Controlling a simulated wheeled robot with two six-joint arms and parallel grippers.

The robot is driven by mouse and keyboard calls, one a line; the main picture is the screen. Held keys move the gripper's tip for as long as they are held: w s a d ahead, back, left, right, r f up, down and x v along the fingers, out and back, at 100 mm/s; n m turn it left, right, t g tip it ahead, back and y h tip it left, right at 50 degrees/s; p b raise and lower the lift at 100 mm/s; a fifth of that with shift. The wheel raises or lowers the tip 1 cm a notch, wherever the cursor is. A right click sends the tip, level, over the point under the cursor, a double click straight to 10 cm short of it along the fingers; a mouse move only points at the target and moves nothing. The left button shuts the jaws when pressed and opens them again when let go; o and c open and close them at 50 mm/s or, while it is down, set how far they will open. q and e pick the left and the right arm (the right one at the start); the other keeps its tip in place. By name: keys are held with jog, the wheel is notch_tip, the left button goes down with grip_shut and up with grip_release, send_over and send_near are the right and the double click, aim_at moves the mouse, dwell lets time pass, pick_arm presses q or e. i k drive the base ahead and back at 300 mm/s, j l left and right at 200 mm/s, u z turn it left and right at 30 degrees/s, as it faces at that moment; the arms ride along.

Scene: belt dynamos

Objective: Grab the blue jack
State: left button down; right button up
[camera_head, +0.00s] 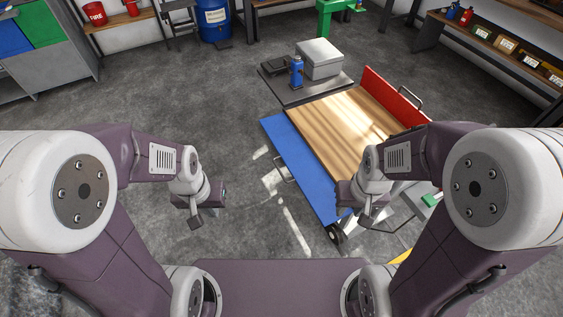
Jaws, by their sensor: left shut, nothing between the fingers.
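The blue jack (297,73) stands upright on a dark flat plate (318,91) beyond the far end of the cart, beside a light grey box (320,59). My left gripper (195,221) is shut and empty over the bare floor, low and to the left of the cart, well apart from the jack. My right gripper (366,222) is over the near end of the cart, far from the jack. Its fingers are small and partly hidden, so I cannot tell whether it is open or shut.
The cart has a wooden deck (345,128), a blue side panel (302,168) and a red side panel (394,95). Shelves with boxes (506,44) stand at the right. A blue barrel (213,20) and grey cabinet (52,62) stand at the back left. The left floor is clear.

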aim_at(296, 83)
jog(key=i+j+u, duration=0.1)
jog(key=i+j, duration=0.15)
jog(key=i, duration=0.3)
jog(key=i+j, duration=0.2)
jog(key=i, duration=0.4)
jog(key=i+j+u, duration=0.15)
jog(key=i, duration=0.4)
jog(key=i+j, duration=0.2)
jog(key=i, duration=0.35)
jog(key=u, duration=0.05)
